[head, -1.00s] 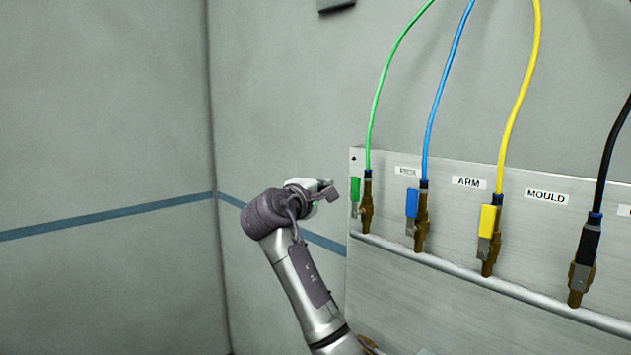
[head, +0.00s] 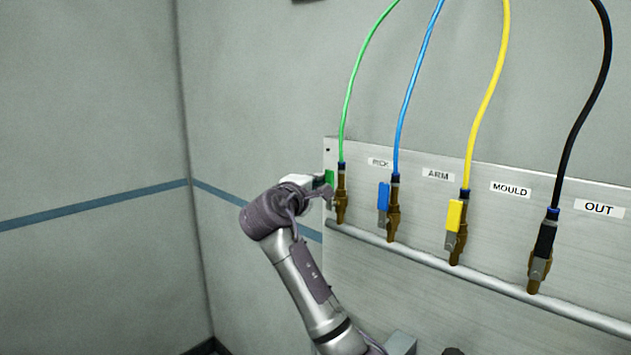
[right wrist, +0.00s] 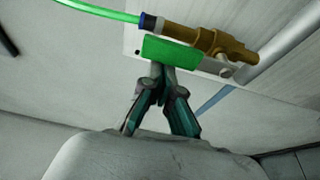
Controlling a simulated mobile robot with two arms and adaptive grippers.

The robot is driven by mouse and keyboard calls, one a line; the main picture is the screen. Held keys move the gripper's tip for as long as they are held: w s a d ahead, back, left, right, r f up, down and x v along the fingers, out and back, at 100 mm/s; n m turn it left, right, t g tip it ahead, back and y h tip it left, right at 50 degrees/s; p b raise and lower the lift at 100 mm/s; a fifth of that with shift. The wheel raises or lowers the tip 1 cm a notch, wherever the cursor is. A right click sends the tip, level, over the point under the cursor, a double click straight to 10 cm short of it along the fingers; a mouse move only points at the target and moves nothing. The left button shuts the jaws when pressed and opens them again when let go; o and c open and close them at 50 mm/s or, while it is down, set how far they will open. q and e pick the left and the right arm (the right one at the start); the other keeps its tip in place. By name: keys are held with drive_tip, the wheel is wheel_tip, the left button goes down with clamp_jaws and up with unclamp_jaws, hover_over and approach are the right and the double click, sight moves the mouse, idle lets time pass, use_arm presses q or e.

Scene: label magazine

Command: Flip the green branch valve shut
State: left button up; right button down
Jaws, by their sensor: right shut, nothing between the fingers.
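The green branch valve is the leftmost on the panel, a brass body (head: 341,205) with a green hose above. Its green handle (head: 329,178) stands upright alongside the body, partly covered by my right gripper. In the right wrist view the green handle (right wrist: 172,50) lies along the brass body (right wrist: 205,42). My right gripper (head: 326,190) is shut and empty at the handle's left side. In the right wrist view its closed fingertips (right wrist: 157,74) meet the handle's edge; I cannot tell if they touch. My left gripper is not in view.
To the right are valves with a blue handle (head: 383,196), a yellow handle (head: 454,215) and a black handle (head: 545,238). A metal pipe (head: 490,283) runs beneath them along the panel (head: 420,285). The space left of the panel is open up to the wall.

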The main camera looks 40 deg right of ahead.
sight(332, 183)
drive_tip(key=s+m+b, duration=0.1)
drive_tip(key=m+b, duration=0.1)
drive_tip(key=b, duration=0.2)
drive_tip(key=s+m+h+b, duration=0.1)
drive_tip(key=m+b, duration=0.1)
drive_tip(key=b, duration=0.2)
drive_tip(key=s+m+h+b, duration=0.1)
drive_tip(key=m+b, duration=0.1)
drive_tip(key=b, duration=0.2)
drive_tip(key=shift+s+d+f+m, duration=0.15)
drive_tip(key=shift+s+f+m, duration=0.15)
drive_tip(key=shift+s, duration=0.05)
drive_tip(key=s+f+m+g+h+b, duration=0.1)
drive_tip(key=m+b, duration=0.3)
drive_tip(key=s+f+m+g+h+b, duration=0.1)
drive_tip(key=s+m+g+b, duration=0.1)
drive_tip(key=m+b, duration=0.3)
drive_tip(key=s+f+m+g+h+b, duration=0.1)
drive_tip(key=f+m+b, duration=0.1)
drive_tip(key=m+b, duration=0.2)
drive_tip(key=shift+s+d+m+g+b, duration=0.25)
drive_tip(key=shift+m+g+b, duration=0.15)
drive_tip(key=shift+b, duration=0.2)
